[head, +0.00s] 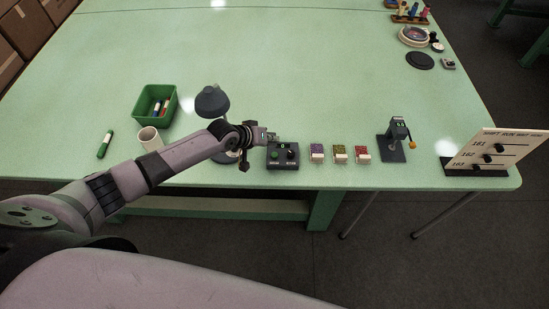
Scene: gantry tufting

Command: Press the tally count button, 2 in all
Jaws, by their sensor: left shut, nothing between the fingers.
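A small dark control box (283,163) sits near the front edge of the green table, with a green button and a dark knob on top. A dark stand-like device (397,133) with a small display and an orange part is farther right on the same edge. Which of the two carries the tally count button is too small to tell. My left gripper (270,136) is shut and empty, just above and behind the box's left part. Whether it touches the box cannot be told. My right gripper is not in view.
A dark lamp (211,101) stands close behind my left arm. A green bin (155,104) with markers, a white cup (149,138) and a green marker (105,144) lie left. Small coloured blocks (340,152) sit right of the box. A sign board (494,152) stands at the right corner.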

